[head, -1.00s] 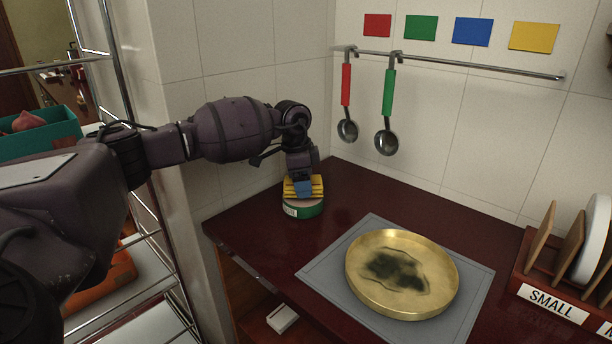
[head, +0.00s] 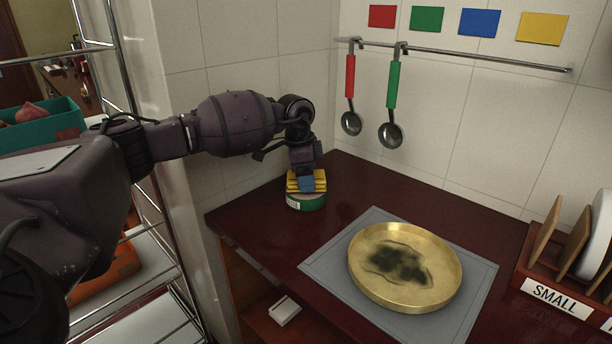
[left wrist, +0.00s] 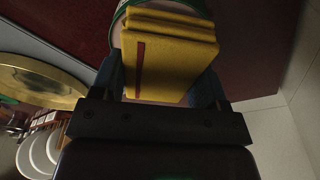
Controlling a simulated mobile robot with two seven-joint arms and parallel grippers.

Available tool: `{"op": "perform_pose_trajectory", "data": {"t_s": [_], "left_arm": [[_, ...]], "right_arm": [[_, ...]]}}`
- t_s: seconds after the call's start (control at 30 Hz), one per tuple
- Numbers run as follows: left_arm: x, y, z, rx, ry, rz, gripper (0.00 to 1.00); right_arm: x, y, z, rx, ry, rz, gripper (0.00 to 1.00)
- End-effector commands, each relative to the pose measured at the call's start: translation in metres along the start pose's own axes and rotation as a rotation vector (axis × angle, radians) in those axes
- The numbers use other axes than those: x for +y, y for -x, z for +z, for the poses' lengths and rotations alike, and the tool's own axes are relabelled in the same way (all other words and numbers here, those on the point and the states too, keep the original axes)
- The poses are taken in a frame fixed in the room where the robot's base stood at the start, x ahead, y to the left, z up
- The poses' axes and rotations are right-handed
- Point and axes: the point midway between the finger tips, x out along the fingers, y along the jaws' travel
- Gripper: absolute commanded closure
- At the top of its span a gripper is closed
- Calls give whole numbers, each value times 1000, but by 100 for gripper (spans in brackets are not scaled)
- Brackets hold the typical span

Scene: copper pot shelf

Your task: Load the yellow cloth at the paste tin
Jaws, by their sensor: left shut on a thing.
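The folded yellow cloth (head: 320,182) is between the fingers of my left gripper (head: 306,184), which is shut on it. The cloth also shows large in the left wrist view (left wrist: 168,60), with a dark red strip on its side. The paste tin (head: 306,202), round with a green side and a pale label, stands on the dark red counter directly under the cloth. The cloth appears to be at the tin's top; whether it touches the paste cannot be told, as the cloth and gripper hide the tin's top. My right gripper is not in view.
A brass pan (head: 405,268) with a dark stain lies on a grey mat (head: 322,268) right of the tin. Red and green ladles (head: 392,95) hang from a wall rail. A rack labelled SMALL (head: 554,298) stands at the right. Counter is clear between tin and mat.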

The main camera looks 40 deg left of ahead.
Motion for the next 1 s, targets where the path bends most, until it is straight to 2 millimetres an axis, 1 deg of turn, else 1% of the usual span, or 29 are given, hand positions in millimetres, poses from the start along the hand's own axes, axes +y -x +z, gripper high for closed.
{"op": "perform_pose_trajectory", "data": {"t_s": [0.27, 1.0], "left_arm": [[0, -3, 0, 0, 0, 0, 51], [0, -10, 2, 0, 0, 1, 51]], "right_arm": [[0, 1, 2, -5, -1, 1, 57], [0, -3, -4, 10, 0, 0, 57]]}}
